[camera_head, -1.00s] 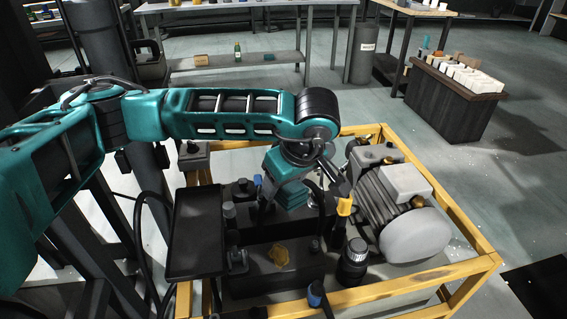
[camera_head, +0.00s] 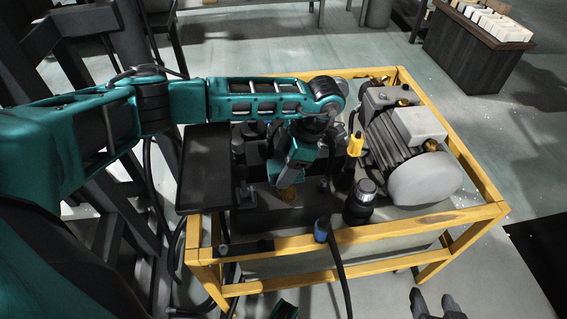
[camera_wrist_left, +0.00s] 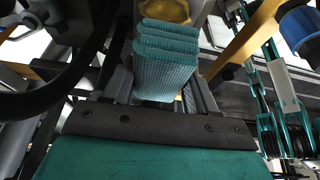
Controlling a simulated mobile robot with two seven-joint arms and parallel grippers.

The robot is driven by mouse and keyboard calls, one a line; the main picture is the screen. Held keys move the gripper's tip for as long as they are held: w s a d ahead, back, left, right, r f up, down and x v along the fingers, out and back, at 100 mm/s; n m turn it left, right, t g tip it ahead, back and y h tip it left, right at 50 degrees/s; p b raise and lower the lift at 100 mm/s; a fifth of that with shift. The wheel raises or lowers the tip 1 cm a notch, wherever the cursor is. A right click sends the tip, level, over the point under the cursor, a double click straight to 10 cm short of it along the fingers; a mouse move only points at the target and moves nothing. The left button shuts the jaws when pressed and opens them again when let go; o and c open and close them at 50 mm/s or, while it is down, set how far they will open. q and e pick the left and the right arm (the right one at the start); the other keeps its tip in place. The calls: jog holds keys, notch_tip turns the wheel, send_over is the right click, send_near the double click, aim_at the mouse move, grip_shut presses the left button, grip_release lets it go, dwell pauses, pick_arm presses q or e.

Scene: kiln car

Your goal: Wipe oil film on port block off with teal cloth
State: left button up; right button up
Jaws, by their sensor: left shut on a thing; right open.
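The oil film (camera_head: 287,194) is an amber patch on top of the dark port block (camera_head: 262,216), partly hidden by my left gripper and cloth. My left gripper (camera_head: 293,164) is shut on the folded teal cloth (camera_head: 284,174), over the block. In the left wrist view the ribbed cloth (camera_wrist_left: 166,62) fills the middle, with the amber film (camera_wrist_left: 166,10) just beyond its end. I cannot tell whether the cloth touches the block. My right gripper (camera_head: 433,299) shows at the bottom edge, open and empty, outside the frame.
A yellow frame (camera_head: 345,225) surrounds the block. A motor (camera_head: 425,178) stands to the right, a black cylindrical fitting (camera_head: 361,205) nearer, and a yellow-topped part (camera_head: 355,144) behind. A dark tray (camera_head: 207,170) is at left. A blue-ended hose (camera_head: 322,229) crosses the front rail.

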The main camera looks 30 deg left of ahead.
pick_arm(q)
jog(key=shift+f+b, duration=0.75)
jog(key=shift+f, duration=0.15)
jog(key=shift+f+b, duration=0.7)
jog(key=shift+f, duration=0.2)
jog(key=shift+f+b, duration=0.45)
jog(key=shift+f, duration=0.35)
pick_arm(e)
jog(key=shift+w+a+f+y, duration=0.3)
jog(key=shift+a+f, duration=0.25)
jog(key=shift+f, duration=0.25)
